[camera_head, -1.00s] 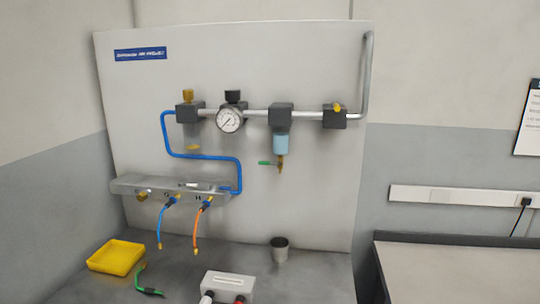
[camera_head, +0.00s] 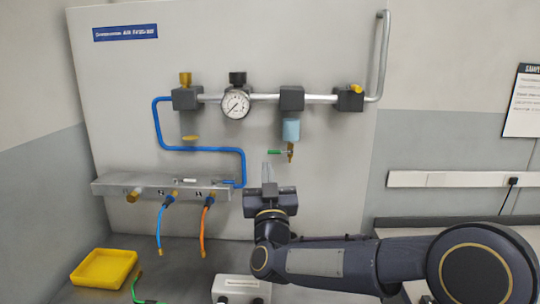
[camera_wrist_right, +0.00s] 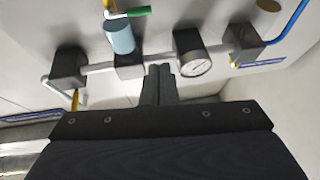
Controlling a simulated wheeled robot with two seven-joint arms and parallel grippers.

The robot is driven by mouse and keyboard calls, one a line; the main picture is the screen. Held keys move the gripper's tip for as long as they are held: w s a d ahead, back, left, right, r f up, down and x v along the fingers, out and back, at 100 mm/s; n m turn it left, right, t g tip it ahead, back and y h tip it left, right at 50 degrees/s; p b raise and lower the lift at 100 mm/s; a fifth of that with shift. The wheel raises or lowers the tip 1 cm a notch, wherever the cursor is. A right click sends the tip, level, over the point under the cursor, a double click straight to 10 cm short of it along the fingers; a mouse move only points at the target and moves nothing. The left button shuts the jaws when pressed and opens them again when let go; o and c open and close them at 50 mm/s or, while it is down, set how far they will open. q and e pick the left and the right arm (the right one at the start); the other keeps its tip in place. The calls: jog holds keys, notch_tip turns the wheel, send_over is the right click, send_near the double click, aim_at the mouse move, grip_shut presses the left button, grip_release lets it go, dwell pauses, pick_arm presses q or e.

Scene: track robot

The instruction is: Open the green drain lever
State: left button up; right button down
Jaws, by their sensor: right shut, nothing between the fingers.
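The green drain lever (camera_head: 279,152) sticks out to the left from the brass drain fitting (camera_head: 291,153) under the light-blue filter bowl (camera_head: 291,129). It also shows at the top of the right wrist view (camera_wrist_right: 138,11), above the bowl (camera_wrist_right: 119,36) in that picture. My right gripper (camera_head: 266,168) is just below and left of the lever in the head view, fingers pointing up. Its fingers (camera_wrist_right: 158,70) are together with nothing between them. They look apart from the lever. My left gripper is not in view.
A pressure gauge (camera_head: 236,103) and a pipe (camera_head: 262,97) are above. A blue tube (camera_head: 200,155) and a manifold (camera_head: 155,187) with hanging hoses are at the left. A yellow tray (camera_head: 104,268) and a white box (camera_head: 240,288) are on the bench.

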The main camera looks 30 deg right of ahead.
aim_at(273, 152)
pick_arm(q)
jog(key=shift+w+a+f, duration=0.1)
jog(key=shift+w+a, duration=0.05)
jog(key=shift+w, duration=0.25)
pick_arm(e)
jog(key=shift+d+r+m+g+h, duration=0.1)
jog(key=shift+d+m+h, duration=0.15)
jog(key=shift+h, duration=0.25)
jog(key=shift+d+f+m+g+h, duration=0.15)
jog(key=shift+m+h, duration=0.15)
jog(key=shift+h, duration=0.2)
jog(key=shift+d+r+m+g+h, duration=0.15)
jog(key=shift+d+m+h, duration=0.1)
jog(key=shift+h, duration=0.25)
jog(key=shift+w+r, duration=0.1)
